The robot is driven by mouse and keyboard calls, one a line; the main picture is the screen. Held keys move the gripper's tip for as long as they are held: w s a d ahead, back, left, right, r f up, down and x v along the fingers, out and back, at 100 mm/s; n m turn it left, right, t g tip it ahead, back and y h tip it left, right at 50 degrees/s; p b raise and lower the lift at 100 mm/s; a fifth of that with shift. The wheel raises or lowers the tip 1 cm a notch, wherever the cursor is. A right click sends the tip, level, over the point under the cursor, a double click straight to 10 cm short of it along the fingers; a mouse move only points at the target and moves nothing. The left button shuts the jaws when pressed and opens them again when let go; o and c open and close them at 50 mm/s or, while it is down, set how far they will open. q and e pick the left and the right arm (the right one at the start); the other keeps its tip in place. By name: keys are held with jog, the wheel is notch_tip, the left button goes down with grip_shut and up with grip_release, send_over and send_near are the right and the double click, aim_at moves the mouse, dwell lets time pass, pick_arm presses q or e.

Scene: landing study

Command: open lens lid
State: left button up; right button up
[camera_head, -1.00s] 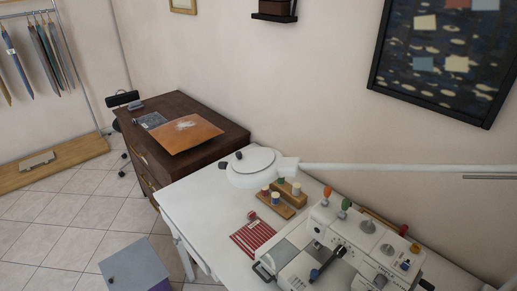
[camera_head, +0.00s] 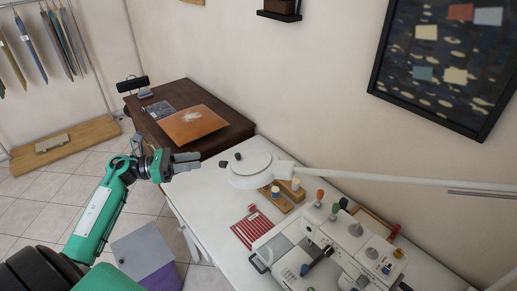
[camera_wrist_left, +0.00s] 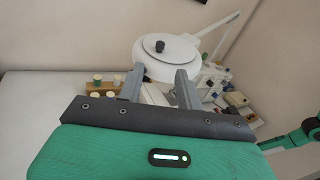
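The magnifier lamp (camera_head: 246,180) has a round white lens lid (camera_head: 254,162) with a dark knob (camera_head: 238,156). The lid looks shut, lying flat on the lamp head. In the left wrist view the lid (camera_wrist_left: 178,52) and its knob (camera_wrist_left: 160,46) are ahead of the fingers. My left gripper (camera_head: 199,162) is left of the lamp head in the head view, with its fingers pointing toward it. In the left wrist view the gripper (camera_wrist_left: 160,78) is open, with nothing between its fingers. My right gripper is not in view.
The lamp's white arm (camera_head: 390,179) runs right above the white table (camera_head: 205,205). A wooden spool holder (camera_head: 288,191), a red striped cloth (camera_head: 252,230) and a sewing machine (camera_head: 335,245) stand close by. A dark desk (camera_head: 225,133) is behind.

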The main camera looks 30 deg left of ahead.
aim_at(238, 154)
pick_arm(q)
jog(key=p+x, duration=0.3)
jog(key=x, duration=0.3)
jog(key=p+x, duration=0.3)
jog(key=x, duration=0.3)
jog(key=shift+w+d+r+p, duration=0.1)
jog(key=shift+d+r+p, duration=0.05)
jog(key=shift+r+p, duration=0.15)
jog(key=shift+w+d+f, duration=0.15)
jog(key=shift+w+d, duration=0.2)
jog(key=shift+d, duration=0.05)
jog(key=shift+d+f, duration=0.1)
grip_shut()
